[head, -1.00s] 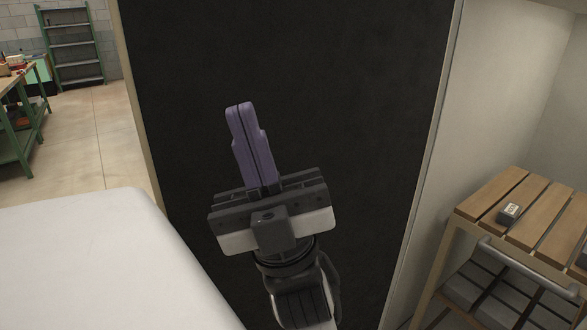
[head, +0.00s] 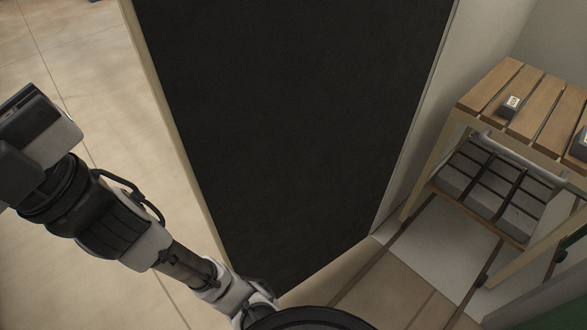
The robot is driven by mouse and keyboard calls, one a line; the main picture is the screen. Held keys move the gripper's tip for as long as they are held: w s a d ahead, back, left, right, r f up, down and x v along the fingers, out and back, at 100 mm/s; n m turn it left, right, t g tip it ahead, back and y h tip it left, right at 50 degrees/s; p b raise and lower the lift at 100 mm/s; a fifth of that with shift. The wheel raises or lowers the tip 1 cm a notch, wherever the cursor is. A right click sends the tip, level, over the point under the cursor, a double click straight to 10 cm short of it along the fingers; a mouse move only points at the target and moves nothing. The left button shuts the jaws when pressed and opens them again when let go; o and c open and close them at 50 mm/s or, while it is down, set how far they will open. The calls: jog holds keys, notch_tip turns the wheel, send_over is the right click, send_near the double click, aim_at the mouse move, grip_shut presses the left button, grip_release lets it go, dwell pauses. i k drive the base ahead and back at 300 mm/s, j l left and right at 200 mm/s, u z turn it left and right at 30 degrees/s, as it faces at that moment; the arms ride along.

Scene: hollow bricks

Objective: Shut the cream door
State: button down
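A tall door panel (head: 290,120) stands ajar in the middle of the head view. The face turned to me is black, with a cream edge strip (head: 178,140) down its left side. Its right side meets a pale frame at the wall. The door's top and any handle are out of the picture. My gripper (head: 40,125) is at the far left, left of the door's edge and apart from it in the picture. Only the gripper's body shows; its fingers are cut off by the picture's edge.
A slatted wooden cart (head: 482,92) with a metal handle bar (head: 520,158) stands right of the door. A small labelled block (head: 511,106) lies on its top, and grey hollow bricks (head: 480,185) fill its lower shelf.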

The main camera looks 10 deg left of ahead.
aim_at(287, 124)
jog(key=i+j+u, duration=0.1)
jog(key=j+u, duration=0.35)
jog(key=i+j+u, duration=0.15)
jog(key=u, duration=0.3)
jog(key=i+j+u, duration=0.6)
jog(key=i+u, duration=0.15)
jog(key=u, duration=0.15)
jog(key=i+z, duration=0.45)
jog(key=z, duration=0.25)
jog(key=i+j+z, duration=0.15)
jog(key=z, duration=0.2)
jog(key=i+z, duration=0.1)
jog(key=z, duration=0.3)
jog(key=i+j+z, duration=0.1)
jog(key=z, duration=0.35)
jog(key=i+j+z, duration=0.1)
jog(key=z, duration=0.3)
jog(key=i+j+z, duration=0.1)
jog(key=z, duration=0.3)
jog(key=j+z, duration=0.15)
jog(key=z, duration=0.3)
jog(key=i+j+z, duration=0.1)
jog(key=z, duration=0.3)
jog(key=j+z, duration=0.35)
jog(key=z, duration=0.15)
jog(key=k+l+z, duration=0.2)
jog(key=k, duration=0.8)
